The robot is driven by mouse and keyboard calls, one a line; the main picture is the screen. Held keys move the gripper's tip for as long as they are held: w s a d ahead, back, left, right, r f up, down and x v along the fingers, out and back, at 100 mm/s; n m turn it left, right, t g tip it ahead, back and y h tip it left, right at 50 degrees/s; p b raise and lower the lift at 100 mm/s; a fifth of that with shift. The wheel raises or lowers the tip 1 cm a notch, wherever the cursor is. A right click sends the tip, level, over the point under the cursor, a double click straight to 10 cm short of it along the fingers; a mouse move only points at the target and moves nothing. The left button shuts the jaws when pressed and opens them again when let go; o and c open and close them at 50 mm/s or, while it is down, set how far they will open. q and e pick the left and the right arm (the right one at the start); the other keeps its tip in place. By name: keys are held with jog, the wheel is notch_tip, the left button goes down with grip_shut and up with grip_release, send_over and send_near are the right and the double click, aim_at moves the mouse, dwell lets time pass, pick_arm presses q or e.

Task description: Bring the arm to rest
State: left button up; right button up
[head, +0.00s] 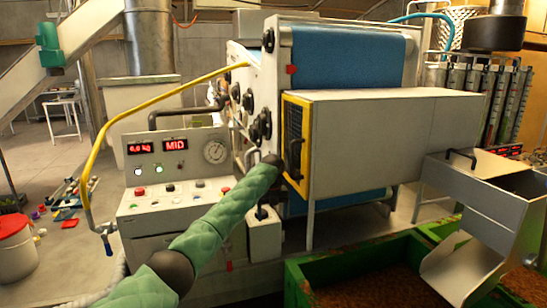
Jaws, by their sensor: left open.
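My left arm, in a green padded sleeve, reaches from the bottom left up to the front of the press (390,140). My left gripper (273,160) is at its far end, small and dark, and open. It is close to the yellow-framed side panel (290,115) and its black handle (296,158). I cannot tell whether it touches anything. My right gripper is not in view.
A control panel (175,175) with red displays, a gauge and buttons stands left of my arm, with a yellow pipe (135,108) beside it. Green bins (360,265) of brown material and a metal chute (475,210) are at the lower right. A white bucket (15,250) is at far left.

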pick_arm(q)
jog(key=s+d+f+n+h, duration=0.1)
jog(key=s+f+n, duration=0.25)
jog(key=f, duration=0.75)
jog(key=s+d+f+n, duration=0.15)
jog(key=s+f, duration=0.35)
jog(key=f, duration=0.5)
jog(key=s+a+f+n+h, duration=0.1)
jog(key=s+a+f+n, duration=0.2)
jog(key=s+f+n, duration=1.1)
jog(key=s+a+f+n, duration=0.4)
jog(key=s+a+f, duration=0.1)
jog(key=s, duration=1)
jog(key=s+a+f+n+t, duration=0.1)
jog(key=s+a+f+n, duration=0.3)
jog(key=s, duration=1.2)
jog(key=s+a+f+n+y, duration=0.1)
jog(key=s+a+f+n, duration=0.4)
jog(key=s+f, duration=0.5)
jog(key=s+a, duration=0.2)
jog(key=s, duration=0.4)
jog(key=shift+s+f, duration=0.2)
jog(key=shift+f, duration=0.05)
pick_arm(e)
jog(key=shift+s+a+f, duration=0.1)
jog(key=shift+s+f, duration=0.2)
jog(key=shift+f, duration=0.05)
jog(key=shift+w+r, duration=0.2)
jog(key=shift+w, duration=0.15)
